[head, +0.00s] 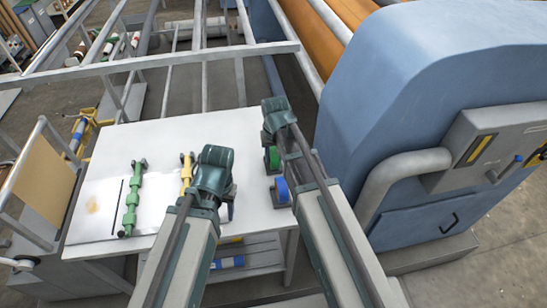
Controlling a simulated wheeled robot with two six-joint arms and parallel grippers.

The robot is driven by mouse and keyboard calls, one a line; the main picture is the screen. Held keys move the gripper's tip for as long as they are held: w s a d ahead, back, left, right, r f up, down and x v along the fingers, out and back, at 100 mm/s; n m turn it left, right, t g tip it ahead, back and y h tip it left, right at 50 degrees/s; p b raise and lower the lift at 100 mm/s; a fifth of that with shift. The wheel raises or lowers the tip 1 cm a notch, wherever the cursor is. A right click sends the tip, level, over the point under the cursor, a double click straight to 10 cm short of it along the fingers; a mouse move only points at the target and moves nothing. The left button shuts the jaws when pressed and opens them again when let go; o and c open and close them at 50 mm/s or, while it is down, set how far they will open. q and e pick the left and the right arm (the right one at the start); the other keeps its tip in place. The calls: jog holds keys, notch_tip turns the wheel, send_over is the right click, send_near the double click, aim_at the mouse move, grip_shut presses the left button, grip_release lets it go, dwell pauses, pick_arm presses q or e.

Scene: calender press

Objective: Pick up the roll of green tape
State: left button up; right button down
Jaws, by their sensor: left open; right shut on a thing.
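The roll of green tape (273,158) is at the right edge of the white table (170,135), just left of my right arm. My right gripper (270,147) is at the green roll and shut on it; the wrist above hides most of the fingers. My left gripper (230,208) is open over the middle of the table, left of the rolls. Its fingers are mostly hidden by its wrist.
A blue roll (281,188) stands just nearer than the green one. A green rod tool (131,198) and a yellow tool (186,170) lie to the left. The blue press housing (410,95) stands close on the right. A grey rail (150,65) crosses behind the table.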

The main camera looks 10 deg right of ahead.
dwell(0.4)
notch_tip(320, 180, up, 10)
jog(key=p, duration=1)
pick_arm(q)
notch_tip(320, 180, up, 10)
